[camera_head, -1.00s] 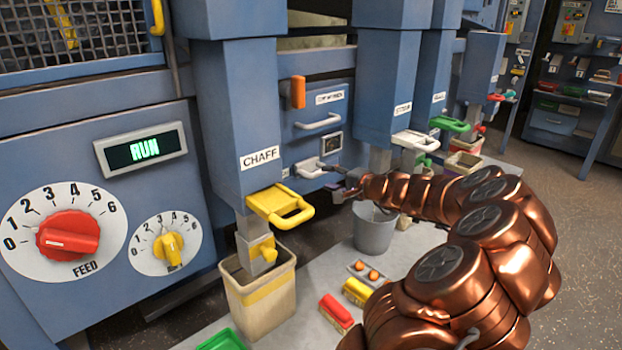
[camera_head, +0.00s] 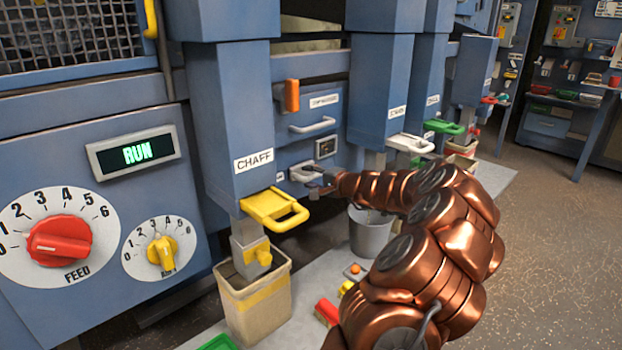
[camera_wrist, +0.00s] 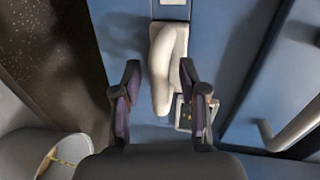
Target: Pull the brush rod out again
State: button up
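A pale grey-white handle (camera_head: 303,173), which looks like the end of the brush rod, sticks out low on the blue machine front, right of the CHAFF spout. The rod behind it is hidden. My gripper (camera_head: 322,180) is right at this handle. In the wrist view the handle (camera_wrist: 165,70) reaches between the two dark fingers of my gripper (camera_wrist: 163,98). The fingers are spread, with a gap on both sides of the handle, wider on the left. I see no grip on it.
A yellow slide handle (camera_head: 275,208) juts out left of my gripper, above a beige bin (camera_head: 255,300). A grey bucket (camera_head: 371,235) stands below my forearm. A white drawer pull (camera_head: 312,125) sits above. Open floor lies to the right.

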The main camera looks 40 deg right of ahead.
grip_shut()
dwell(0.3)
